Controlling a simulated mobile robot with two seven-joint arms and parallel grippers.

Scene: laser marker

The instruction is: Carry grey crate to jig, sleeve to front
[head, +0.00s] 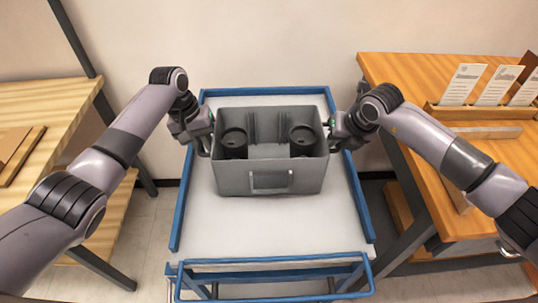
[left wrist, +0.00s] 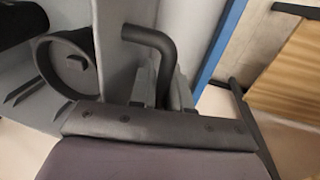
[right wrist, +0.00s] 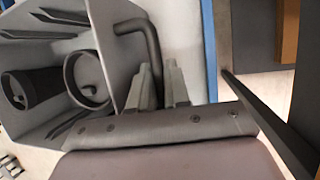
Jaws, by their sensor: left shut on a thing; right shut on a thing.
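The grey crate (head: 243,182) is on the white top of the blue-railed cart, with a handle frame on its front wall. Inside it stand two dark cylindrical pieces, one at the left (head: 234,143) and one at the right (head: 302,140). My left gripper (head: 207,141) is at the crate's left side, shut on a dark bent side handle (left wrist: 152,42). My right gripper (head: 331,128) is at the right side, shut on the matching handle (right wrist: 147,38). I cannot tell whether the crate is resting or slightly lifted. No jig can be made out.
The cart (head: 270,233) has blue rails and a front push bar (head: 270,262). A wooden bench at the right (head: 420,70) carries a rack with white cards (head: 480,112). Another wooden table (head: 50,100) stands at the left. The cart top in front of the crate is clear.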

